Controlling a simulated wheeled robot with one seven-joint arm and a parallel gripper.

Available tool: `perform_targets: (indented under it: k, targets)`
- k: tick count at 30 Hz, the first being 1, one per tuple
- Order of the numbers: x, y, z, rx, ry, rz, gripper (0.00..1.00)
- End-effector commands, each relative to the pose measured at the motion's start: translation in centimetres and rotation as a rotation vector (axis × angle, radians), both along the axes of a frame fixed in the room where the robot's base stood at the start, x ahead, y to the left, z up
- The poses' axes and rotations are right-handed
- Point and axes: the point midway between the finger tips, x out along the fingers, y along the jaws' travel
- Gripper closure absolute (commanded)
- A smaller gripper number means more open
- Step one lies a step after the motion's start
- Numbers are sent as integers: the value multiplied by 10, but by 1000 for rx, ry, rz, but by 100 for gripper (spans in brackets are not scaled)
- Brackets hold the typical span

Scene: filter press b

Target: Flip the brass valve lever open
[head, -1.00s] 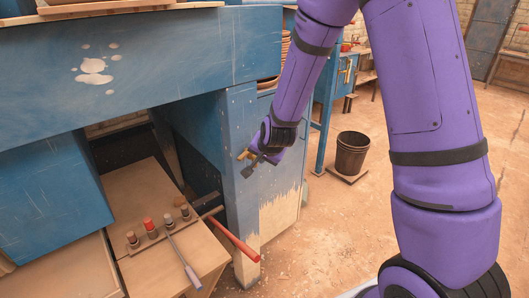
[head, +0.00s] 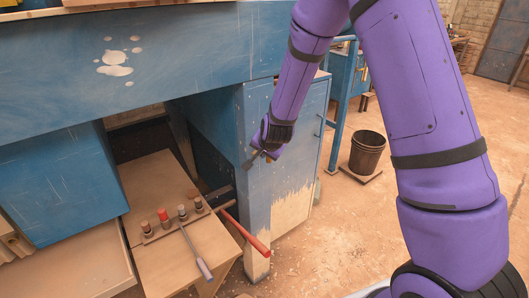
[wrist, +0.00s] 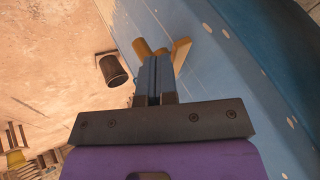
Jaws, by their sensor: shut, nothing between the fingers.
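The brass valve shows in the wrist view as a stubby cylinder (wrist: 142,47) and a flat bar, the lever (wrist: 181,53), on the blue panel. My gripper (wrist: 156,62) is shut and empty, its dark fingers between the cylinder and the bar in that view. I cannot tell whether they touch the brass. In the head view my gripper (head: 249,166) is at the corner post of the blue cabinet, and it hides most of the valve.
A blue cabinet (head: 312,135) stands behind my gripper.

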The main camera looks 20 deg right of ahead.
Motion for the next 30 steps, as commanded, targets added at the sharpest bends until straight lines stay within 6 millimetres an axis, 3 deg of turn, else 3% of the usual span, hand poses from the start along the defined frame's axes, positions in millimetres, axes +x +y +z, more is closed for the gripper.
perform_targets:
  k: [10, 21, 30]
  targets:
    - [16, 19, 0, 1, -1, 2, 100]
    - [17, 22, 1, 3, -6, 8, 100]
    - [14, 12, 2, 3, -8, 7, 100]
